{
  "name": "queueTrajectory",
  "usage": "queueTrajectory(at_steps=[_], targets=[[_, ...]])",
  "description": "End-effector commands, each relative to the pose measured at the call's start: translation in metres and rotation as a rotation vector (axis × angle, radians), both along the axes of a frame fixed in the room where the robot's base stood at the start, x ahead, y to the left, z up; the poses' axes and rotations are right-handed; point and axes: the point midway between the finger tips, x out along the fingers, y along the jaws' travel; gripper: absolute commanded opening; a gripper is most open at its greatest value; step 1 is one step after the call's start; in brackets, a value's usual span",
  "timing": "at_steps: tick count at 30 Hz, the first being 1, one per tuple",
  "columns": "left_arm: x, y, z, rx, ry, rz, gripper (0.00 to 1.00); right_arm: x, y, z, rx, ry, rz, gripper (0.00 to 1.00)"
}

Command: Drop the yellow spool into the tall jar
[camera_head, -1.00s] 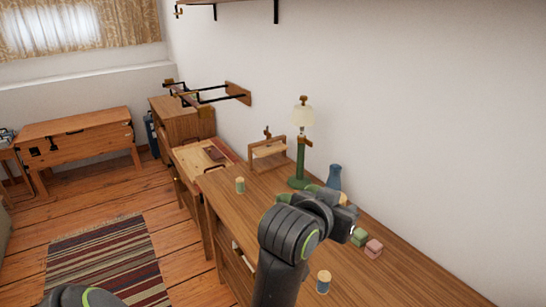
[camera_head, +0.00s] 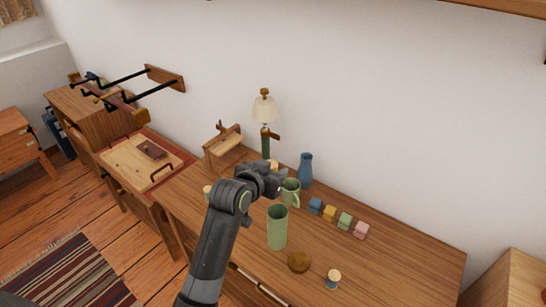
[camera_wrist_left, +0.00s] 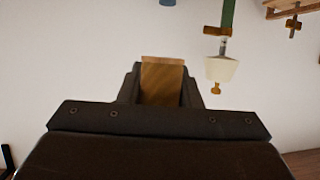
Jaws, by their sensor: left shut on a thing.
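My left gripper (camera_head: 275,176) is raised over the desk, shut on a small wood-toned thing that looks like the yellow spool (camera_head: 273,165). The tall jar (camera_head: 277,228), a green open-topped cylinder, stands upright on the desk, to the right of and nearer than the gripper. A round brown lid (camera_head: 299,262) lies on the desk beside it. My right gripper is not in view.
A green mug (camera_head: 291,190) and a blue vase (camera_head: 305,170) stand behind the jar. Several coloured blocks (camera_head: 330,213) line the wall side. A blue spool (camera_head: 333,279) stands near the front edge. A lamp (camera_head: 265,108) stands behind the gripper.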

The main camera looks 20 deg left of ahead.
Motion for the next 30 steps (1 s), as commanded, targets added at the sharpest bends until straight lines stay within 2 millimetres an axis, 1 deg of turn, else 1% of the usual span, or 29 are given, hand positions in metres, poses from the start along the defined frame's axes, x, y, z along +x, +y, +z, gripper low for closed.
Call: queueTrajectory(at_steps=[1,3,7,12,16,20,25,30], targets=[[0.003,-0.001,0.004,-0.001,0.01,-0.007,0.1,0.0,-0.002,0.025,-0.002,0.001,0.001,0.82],[0.006,-0.001,-0.004,-0.001,0.008,-0.014,0.1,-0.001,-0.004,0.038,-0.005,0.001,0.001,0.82],[0.008,-0.001,-0.018,0.0,0.005,-0.017,0.1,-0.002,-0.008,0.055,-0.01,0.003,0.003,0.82],[0.008,0.0,-0.03,0.0,0.0,-0.015,0.1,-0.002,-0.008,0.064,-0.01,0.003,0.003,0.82],[0.008,0.001,-0.036,0.001,-0.002,-0.015,0.1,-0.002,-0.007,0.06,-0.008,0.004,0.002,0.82],[0.008,0.001,-0.045,0.001,-0.002,-0.015,0.1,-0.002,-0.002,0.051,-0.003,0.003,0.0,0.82],[0.008,0.001,-0.061,0.0,-0.002,-0.014,0.1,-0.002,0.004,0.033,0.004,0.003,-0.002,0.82],[0.008,0.001,-0.079,0.0,-0.003,-0.014,0.1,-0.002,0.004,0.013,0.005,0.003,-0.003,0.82]])
